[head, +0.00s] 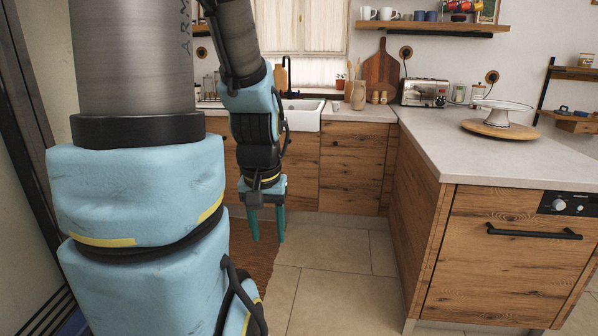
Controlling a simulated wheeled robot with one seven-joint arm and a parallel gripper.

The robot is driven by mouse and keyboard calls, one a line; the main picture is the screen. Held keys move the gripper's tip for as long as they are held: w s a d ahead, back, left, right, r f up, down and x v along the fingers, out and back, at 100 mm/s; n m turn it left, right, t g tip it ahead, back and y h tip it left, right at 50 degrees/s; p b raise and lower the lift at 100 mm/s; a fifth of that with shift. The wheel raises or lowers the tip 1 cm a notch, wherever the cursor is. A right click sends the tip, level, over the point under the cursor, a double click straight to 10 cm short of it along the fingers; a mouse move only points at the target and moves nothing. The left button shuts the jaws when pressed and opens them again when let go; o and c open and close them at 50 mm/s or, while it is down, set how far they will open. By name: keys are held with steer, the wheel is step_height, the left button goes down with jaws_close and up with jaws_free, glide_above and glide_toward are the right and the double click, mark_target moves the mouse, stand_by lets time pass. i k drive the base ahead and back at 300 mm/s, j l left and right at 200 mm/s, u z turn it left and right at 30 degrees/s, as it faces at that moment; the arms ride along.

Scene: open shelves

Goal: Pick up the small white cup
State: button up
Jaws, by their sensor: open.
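Two small white cups stand side by side on the upper wooden wall shelf (440,27) at the back: a left white cup (368,13) and a right white cup (387,14). I cannot tell which of them the task names. My gripper (268,236) hangs pointing down in front of the lower cabinets, with its two teal fingers apart and nothing between them. It is well below the shelf, to the left of the cups and nearer to me.
Darker cups (419,16) stand right of the white ones. Below are a toaster (424,92), cutting boards (381,71) and a sink (302,114). A cake stand (501,111) is on the right counter (480,155). The tiled floor (335,270) ahead is clear.

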mark_target(335, 106)
steer(key=i+u, duration=0.25)
steer(key=i, duration=1.8)
steer(key=i+j+z, duration=0.2)
steer(key=i, duration=0.35)
steer(key=i+z, duration=0.2)
steer(key=i, duration=0.3)
steer(key=i+j+z, duration=0.2)
steer(key=i, duration=0.35)
steer(key=i+j+z, duration=0.2)
steer(key=i+j, duration=0.2)
steer(key=i, duration=0.05)
